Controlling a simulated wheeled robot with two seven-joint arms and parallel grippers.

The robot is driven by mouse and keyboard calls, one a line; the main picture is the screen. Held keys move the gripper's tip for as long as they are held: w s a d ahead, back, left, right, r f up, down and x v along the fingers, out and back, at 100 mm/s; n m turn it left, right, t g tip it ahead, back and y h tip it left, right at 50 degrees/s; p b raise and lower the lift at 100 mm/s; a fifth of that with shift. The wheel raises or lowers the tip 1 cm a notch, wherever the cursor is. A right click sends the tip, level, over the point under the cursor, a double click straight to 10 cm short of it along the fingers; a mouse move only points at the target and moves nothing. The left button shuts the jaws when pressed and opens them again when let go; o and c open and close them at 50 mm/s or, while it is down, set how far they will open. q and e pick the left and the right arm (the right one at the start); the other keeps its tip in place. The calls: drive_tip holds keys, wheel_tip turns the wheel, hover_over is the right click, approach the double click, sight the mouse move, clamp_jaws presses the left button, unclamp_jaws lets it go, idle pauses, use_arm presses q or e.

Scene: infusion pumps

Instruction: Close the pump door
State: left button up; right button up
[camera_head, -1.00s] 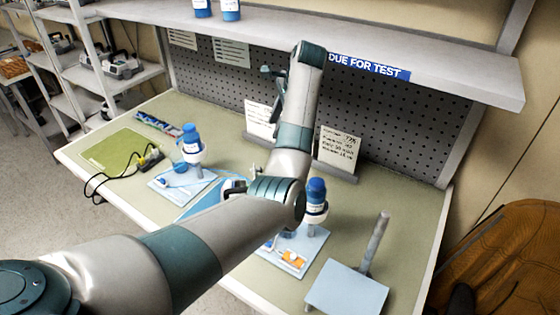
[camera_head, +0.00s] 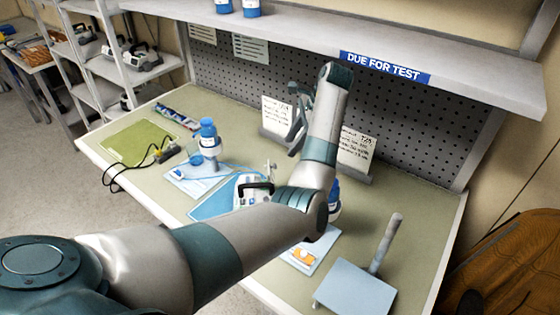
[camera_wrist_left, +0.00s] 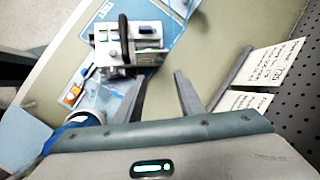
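The pump (camera_wrist_left: 130,45) is a small white and grey unit with a black carrying handle. It sits on a blue mat on the bench, and in the head view the pump (camera_head: 256,190) is partly hidden behind my left arm. I cannot make out its door or tell how far open it stands. My left gripper (camera_wrist_left: 161,80) is open and empty in the left wrist view, with the pump beyond its fingertips toward the upper left. In the head view the left gripper (camera_head: 301,115) is mostly hidden by its wrist. My right gripper is not in view.
A blue-capped bottle (camera_head: 208,133) stands left of the pump; another bottle (camera_head: 334,196) is partly behind my arm. Note cards (camera_head: 357,148) stand along the pegboard. A plate with a post (camera_head: 357,288) sits front right. A green mat (camera_head: 135,143) with cables lies left.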

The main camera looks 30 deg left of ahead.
sight(276, 165)
use_arm(q)
drive_tip(key=p+x, duration=0.2)
drive_tip(key=x, duration=0.6)
drive_tip(key=shift+a+f+p, duration=0.25)
drive_tip(key=shift+p, duration=0.1)
drive_tip(key=shift+a+f, duration=0.25)
drive_tip(key=shift+f, duration=0.4)
clamp_jaws()
